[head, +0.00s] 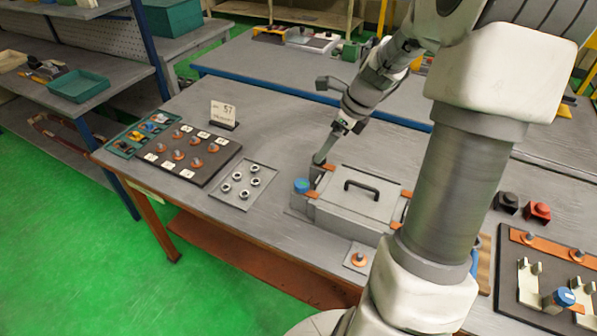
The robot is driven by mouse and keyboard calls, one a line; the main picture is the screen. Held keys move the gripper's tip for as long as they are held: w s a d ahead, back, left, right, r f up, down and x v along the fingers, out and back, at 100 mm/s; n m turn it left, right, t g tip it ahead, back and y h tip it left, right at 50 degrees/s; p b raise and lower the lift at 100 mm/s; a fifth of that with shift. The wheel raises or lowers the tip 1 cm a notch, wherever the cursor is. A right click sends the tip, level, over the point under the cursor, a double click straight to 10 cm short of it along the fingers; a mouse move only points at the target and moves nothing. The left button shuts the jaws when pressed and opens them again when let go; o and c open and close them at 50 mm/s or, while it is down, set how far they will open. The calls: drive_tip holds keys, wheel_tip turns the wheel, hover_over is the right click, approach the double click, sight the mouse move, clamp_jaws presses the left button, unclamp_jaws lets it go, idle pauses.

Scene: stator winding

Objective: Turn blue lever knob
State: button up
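A blue round knob (302,185) sits at the left end of a grey lidded box (345,216) on the table. A second blue-topped knob (565,297) is on the dark board at the lower right, and I cannot tell which of the two is on a lever. My gripper (320,160) points down at the back left corner of the box, a little behind and right of the first blue knob. It looks apart from that knob. The fingers are too small to show whether they are open, and whether they touch the box is unclear.
The box has a black handle (375,187) and orange clips. Left of it are a plate with metal rings (262,170), a dark board with orange-based parts (211,172), a teal tray (120,147) and a sign (223,114). Black (507,201) and red (538,211) blocks stand right.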

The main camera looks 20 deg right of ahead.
sight(302, 183)
drive_tip(key=x, duration=1.6)
drive_tip(key=shift+f, duration=0.25)
clamp_jaws()
